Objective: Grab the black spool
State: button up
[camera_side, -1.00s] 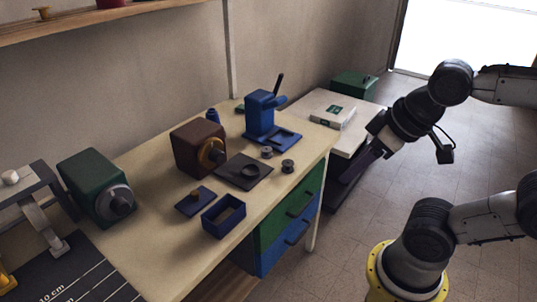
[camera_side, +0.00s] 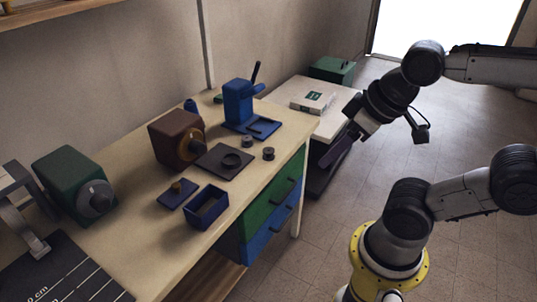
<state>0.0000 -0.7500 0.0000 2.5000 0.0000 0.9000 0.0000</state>
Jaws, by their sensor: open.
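Two small dark spools stand on the beige workbench (camera_side: 125,178) near its right edge. One spool (camera_side: 268,153) looks nearly black. The other spool (camera_side: 247,141), just behind and to its left, looks a little greyer. The spools are apart and not touched. My gripper (camera_side: 338,152) is to the right of both spools, beyond the bench edge, pointing down and left. It is open and empty; the gap between its fingers is hard to make out at this angle.
A dark plate with a ring (camera_side: 212,164) lies left of the spools. A blue press (camera_side: 240,103) stands behind them. A brown machine (camera_side: 170,137), an open blue box (camera_side: 206,210) and a blue lid (camera_side: 177,194) are farther left. Right of the spools the bench edge is clear.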

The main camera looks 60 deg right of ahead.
jog(key=o, duration=0.6)
